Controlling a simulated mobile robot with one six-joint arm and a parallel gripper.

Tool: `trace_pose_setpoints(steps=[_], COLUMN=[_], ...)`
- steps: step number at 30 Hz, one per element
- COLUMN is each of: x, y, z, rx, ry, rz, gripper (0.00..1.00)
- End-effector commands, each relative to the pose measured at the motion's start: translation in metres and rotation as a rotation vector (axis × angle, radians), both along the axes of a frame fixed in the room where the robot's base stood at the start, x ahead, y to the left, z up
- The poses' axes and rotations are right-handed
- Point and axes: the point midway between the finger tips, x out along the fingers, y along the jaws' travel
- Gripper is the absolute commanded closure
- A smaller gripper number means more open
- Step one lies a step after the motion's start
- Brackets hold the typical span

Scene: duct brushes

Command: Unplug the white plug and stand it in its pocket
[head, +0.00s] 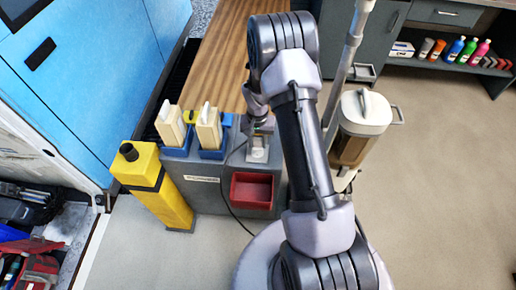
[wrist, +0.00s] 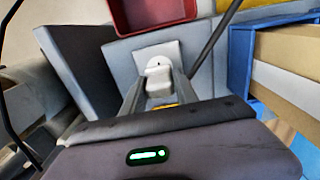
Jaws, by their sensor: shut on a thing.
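My gripper (head: 262,128) is over the top of the grey box (head: 208,190), pointing down. In the wrist view its two fingers (wrist: 160,98) close on the white plug (wrist: 159,82), seen end-on and partly hidden by the gripper. A white socket plate (wrist: 150,52) on the grey surface lies just beyond the plug; it shows in the head view (head: 258,153) below the gripper. I cannot tell whether the plug is still seated in it. A dark cord (head: 226,190) loops down the box front. A red open pocket (head: 252,174) is on the box front, also in the wrist view (wrist: 118,22).
Two cream blocks (head: 170,126) (head: 208,128) stand in blue holders on the box, left of the gripper. A yellow post with a black cap (head: 160,187) stands at its left. A white-topped canister (head: 365,112) is at the right. Floor at the right is clear.

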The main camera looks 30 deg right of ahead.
Motion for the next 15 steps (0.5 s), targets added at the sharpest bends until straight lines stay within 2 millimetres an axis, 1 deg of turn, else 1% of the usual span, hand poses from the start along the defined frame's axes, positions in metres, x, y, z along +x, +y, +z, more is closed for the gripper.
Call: trace_pose_setpoints(steps=[15], x=[0.0], y=[0.0], z=[0.022], rx=[0.001], ry=[0.001], rz=[0.0], gripper=[1.0])
